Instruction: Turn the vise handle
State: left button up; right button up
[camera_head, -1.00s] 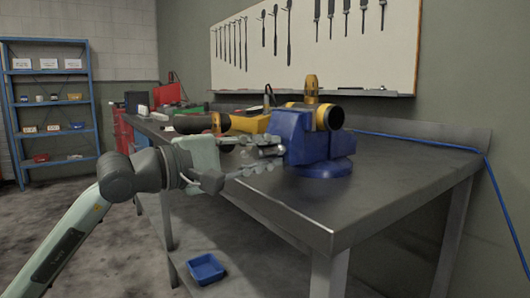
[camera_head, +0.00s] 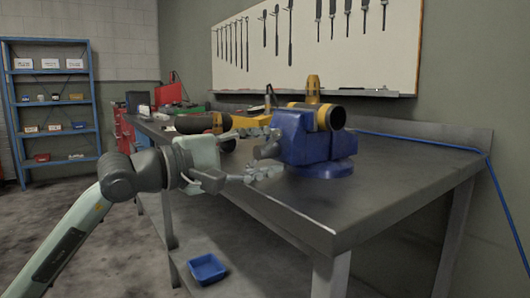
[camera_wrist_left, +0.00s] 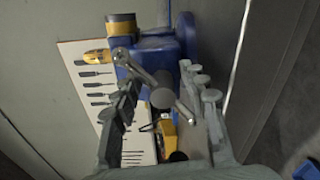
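The blue vise (camera_head: 308,140) stands on the workbench, with a yellow-and-dark cylinder (camera_head: 318,116) in its top. Its grey handle (camera_head: 266,151) is at the vise's left side. In the left wrist view the handle (camera_wrist_left: 140,72) is a slanted bar with a rounded end, lying between my fingers; the blue vise body (camera_wrist_left: 155,52) is beyond it. My left gripper (camera_head: 270,154) is open, one finger above the handle and one below it. In the left wrist view the gripper (camera_wrist_left: 157,84) has its fingers spread on either side. Contact cannot be made out. My right gripper is out of view.
The metal workbench (camera_head: 380,190) is clear to the right of the vise. A yellow tool (camera_head: 247,125) lies behind my gripper. A blue bin (camera_head: 207,268) sits on the lower shelf. A tool board (camera_head: 340,50) hangs on the wall; a blue shelf (camera_head: 50,105) stands far left.

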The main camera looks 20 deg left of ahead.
pick_arm(q)
jog(key=shift+s+a, duration=0.2)
jog(key=shift+s, duration=0.1)
jog(key=v, duration=1.1)
jog(key=shift+s+a, duration=0.1)
